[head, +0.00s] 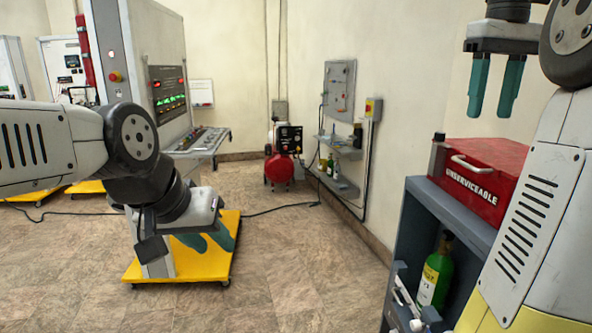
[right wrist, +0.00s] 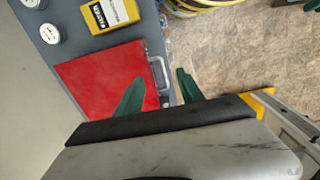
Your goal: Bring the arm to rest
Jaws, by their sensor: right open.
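My right gripper (head: 495,88) hangs at the upper right in the head view, above the red box. Its two green fingers are apart with nothing between them. In the right wrist view the open fingers (right wrist: 158,95) show over the red box's handle side. My left gripper (head: 205,240) is at the left centre in the head view, low over a yellow wheeled base. Its green fingers point down and to the right, partly hidden by the wrist, and I cannot tell how far apart they are.
A red box marked UNSERVICEABLE (head: 478,178) with a handle sits on a grey cabinet (head: 408,235). A green bottle (head: 434,272) stands inside the cabinet. A yellow device (right wrist: 110,14) lies near the box. A red compressor (head: 279,170) stands by the far wall. The middle floor is clear.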

